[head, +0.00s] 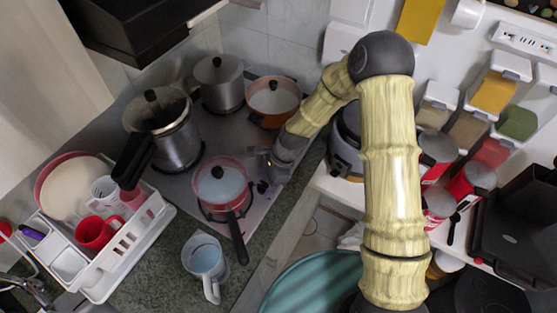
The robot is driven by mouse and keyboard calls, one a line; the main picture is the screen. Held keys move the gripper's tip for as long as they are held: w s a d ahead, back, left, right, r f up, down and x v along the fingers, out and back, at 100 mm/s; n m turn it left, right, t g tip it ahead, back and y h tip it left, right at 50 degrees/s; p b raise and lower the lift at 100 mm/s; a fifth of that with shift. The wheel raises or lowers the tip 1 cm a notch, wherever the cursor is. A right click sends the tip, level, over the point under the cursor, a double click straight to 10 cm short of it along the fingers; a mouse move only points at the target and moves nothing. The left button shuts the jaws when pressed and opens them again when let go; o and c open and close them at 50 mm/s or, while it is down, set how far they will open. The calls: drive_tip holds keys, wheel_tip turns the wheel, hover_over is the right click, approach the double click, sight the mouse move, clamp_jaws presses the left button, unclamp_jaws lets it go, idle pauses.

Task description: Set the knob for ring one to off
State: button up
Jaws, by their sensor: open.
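The grey stove (245,132) stands on the counter, with pots on its burners. My gripper (264,164) is open at the stove's right side, just right of the red pan (221,182). A small dark knob (262,187) shows at the stove's edge just below my gripper. Other knobs along this edge are hidden behind my gripper and arm. I cannot tell which knob belongs to ring one, nor its setting, nor whether my fingers touch a knob.
The red pan's black handle (238,240) points toward the front. A large pot (163,130), a smaller pot (219,85) and an orange pan (273,102) stand on the stove. A dish rack (125,245) and a jug (205,262) are in front. A cooker (345,150) is right of my gripper.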

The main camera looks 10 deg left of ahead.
drive_tip(key=b+v, duration=0.2)
drive_tip(key=v, duration=1.4)
drive_tip(key=shift+r, duration=0.25)
drive_tip(key=s+d+r+n+t+h, duration=0.1)
drive_tip(key=s+d+n+t+h, duration=0.1)
drive_tip(key=s+d+n, duration=0.3)
drive_tip(key=s+d+r+n+t+h, duration=0.1)
drive_tip(key=s+d+n, duration=0.4)
drive_tip(key=d, duration=0.9)
drive_tip(key=n+t+h, duration=0.1)
drive_tip(key=n, duration=0.2)
drive_tip(key=shift+s+d+r, duration=0.15)
drive_tip(key=shift+d+r, duration=0.2)
